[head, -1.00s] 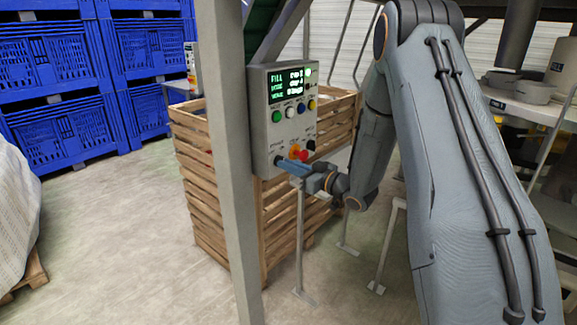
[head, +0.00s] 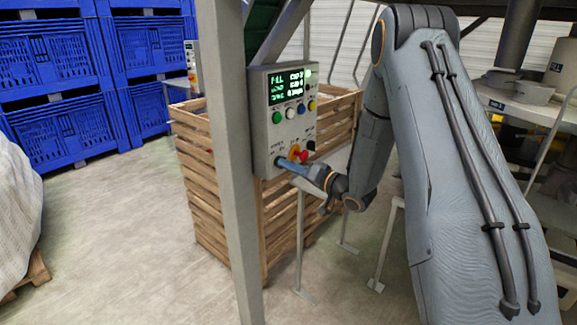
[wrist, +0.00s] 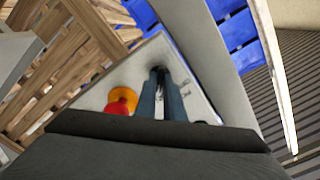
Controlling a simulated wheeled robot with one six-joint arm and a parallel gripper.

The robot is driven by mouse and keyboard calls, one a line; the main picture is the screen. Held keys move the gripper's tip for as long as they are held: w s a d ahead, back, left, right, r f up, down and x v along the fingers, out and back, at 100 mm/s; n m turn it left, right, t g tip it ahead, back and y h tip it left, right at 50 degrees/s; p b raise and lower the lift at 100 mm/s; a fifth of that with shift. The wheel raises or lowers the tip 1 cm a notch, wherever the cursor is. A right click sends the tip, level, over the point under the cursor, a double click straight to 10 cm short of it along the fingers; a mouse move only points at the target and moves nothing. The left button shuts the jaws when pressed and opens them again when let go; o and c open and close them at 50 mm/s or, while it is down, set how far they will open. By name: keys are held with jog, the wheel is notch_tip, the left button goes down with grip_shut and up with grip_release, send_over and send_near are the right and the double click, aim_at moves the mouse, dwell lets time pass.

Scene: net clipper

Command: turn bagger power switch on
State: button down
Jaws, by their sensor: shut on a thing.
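The bagger's control box (head: 263,140) is a pale grey panel on a post, with a lit green display and coloured buttons. My gripper (head: 281,162) is at the panel's lower left corner, its blue-grey fingers pointing at the face. In the wrist view the two fingers (wrist: 159,78) are close together on a small dark knob (wrist: 158,71), the power switch, at the panel face. The fingers hide most of the knob, so its turn position cannot be told. A red emergency button (wrist: 118,107) on a yellow collar sits beside the fingers.
A grey steel post (head: 228,150) stands just left of the box. A slatted wooden crate (head: 205,190) is behind and below it. Blue plastic crates (head: 60,85) are stacked at the back left. Open floor (head: 120,240) lies at the left.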

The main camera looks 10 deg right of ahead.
dwell(0.4)
jog(key=c, duration=1.9)
grip_release()
jog(key=shift+o, duration=0.2)
jog(key=b+v, duration=0.2)
jog(key=v, duration=0.6)
jog(key=shift+w, duration=0.1)
jog(key=shift+w, duration=0.1)
